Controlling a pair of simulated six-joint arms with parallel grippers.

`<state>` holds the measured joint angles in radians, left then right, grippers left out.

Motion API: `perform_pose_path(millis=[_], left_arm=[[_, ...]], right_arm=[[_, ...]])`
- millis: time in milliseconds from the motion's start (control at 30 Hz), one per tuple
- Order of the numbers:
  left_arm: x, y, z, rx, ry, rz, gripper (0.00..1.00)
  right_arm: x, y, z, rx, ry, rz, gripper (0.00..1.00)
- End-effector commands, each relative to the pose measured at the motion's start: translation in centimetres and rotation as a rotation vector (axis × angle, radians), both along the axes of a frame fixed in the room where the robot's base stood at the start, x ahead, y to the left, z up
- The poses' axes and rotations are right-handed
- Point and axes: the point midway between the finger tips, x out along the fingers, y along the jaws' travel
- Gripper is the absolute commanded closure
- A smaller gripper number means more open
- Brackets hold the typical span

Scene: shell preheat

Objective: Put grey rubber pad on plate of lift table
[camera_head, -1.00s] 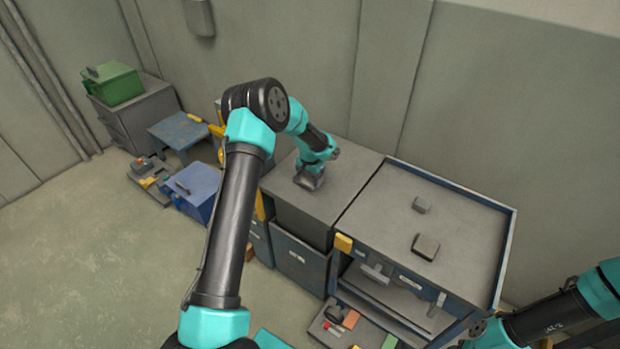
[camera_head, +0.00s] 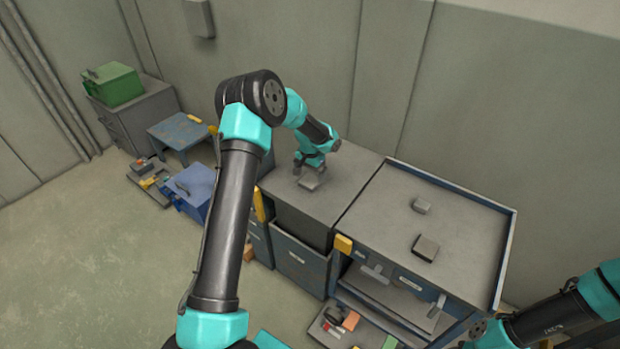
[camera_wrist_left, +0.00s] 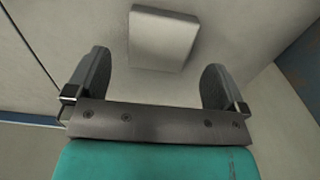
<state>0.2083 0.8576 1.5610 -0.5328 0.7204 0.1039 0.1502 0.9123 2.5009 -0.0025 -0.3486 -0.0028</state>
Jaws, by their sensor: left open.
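A light grey flat block (camera_head: 313,182), which looks like the grey rubber pad, lies on the grey top of the middle cabinet (camera_head: 346,178). In the left wrist view the block (camera_wrist_left: 163,37) lies just ahead of the fingertips, apart from both fingers. My left gripper (camera_head: 304,172) is open and empty, close to the block on its far side. A low blue table (camera_head: 178,130) at the left may be the lift table; its top looks bare. My right arm enters at the lower right, its gripper out of view.
A green box (camera_head: 112,84) stands on a cabinet at the far left. A blue box (camera_head: 196,187) stands on the floor.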

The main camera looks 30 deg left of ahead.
Motion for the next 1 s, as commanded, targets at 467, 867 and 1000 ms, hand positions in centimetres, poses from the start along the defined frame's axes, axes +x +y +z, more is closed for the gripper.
perform_pose_path(millis=[467,867,1000], left_arm=[[0.0,0.0,7.8,0.000,-0.001,0.000,0.01],[0.0,0.0,8.4,0.000,0.001,0.000,0.01],[0.0,0.0,8.3,0.000,0.001,0.000,0.01]], right_arm=[[0.0,0.0,0.0,0.000,0.000,0.000,0.57],[0.0,0.0,0.0,0.000,0.000,0.000,0.57],[0.0,0.0,0.0,0.000,0.000,0.000,0.57]])
